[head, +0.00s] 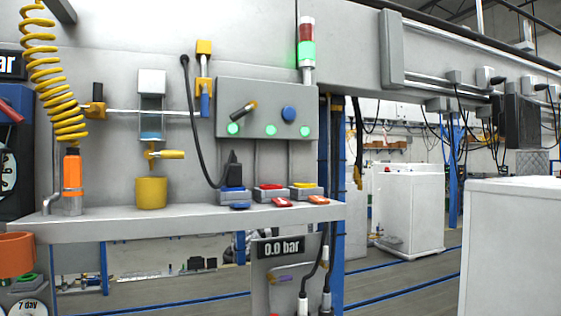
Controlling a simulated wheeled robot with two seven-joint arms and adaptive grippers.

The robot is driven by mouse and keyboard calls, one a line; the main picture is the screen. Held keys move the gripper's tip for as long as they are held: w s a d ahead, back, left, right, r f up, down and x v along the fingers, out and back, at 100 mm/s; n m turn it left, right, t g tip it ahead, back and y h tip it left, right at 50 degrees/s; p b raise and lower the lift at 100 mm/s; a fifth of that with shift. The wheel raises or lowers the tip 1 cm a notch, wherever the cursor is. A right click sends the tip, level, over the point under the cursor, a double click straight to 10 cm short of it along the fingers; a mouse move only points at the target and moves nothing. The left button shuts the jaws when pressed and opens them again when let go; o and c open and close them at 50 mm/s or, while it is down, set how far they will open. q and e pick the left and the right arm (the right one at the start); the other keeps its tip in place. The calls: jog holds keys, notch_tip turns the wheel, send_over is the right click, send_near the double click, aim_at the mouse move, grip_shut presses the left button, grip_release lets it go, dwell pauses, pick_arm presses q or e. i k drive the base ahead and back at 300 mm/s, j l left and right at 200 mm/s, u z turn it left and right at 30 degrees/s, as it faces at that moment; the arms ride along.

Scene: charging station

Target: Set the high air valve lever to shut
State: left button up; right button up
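High on the wall left of the grey control box, a yellow valve fitting (203,84) has a blue lever (205,104) that hangs straight down across the end of a thin horizontal pipe (180,113). Lower and to the left, a yellow lever (170,154) points level to the right below a clear bowl holding blue liquid (151,125). I cannot tell for certain which of the two is the high air valve lever; the blue one is higher. Neither of my grippers is in view.
A grey shelf (130,228) juts out below, holding a yellow cup (151,193), an orange-handled air tool (72,180) and several coloured connectors. A coiled yellow hose (60,100) hangs at left. A black cable (190,130) loops beside the blue lever. A white cabinet (515,245) stands at right.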

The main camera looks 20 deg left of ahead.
aim_at(205, 106)
jog(key=k+u, duration=0.15)
jog(key=u, duration=0.85)
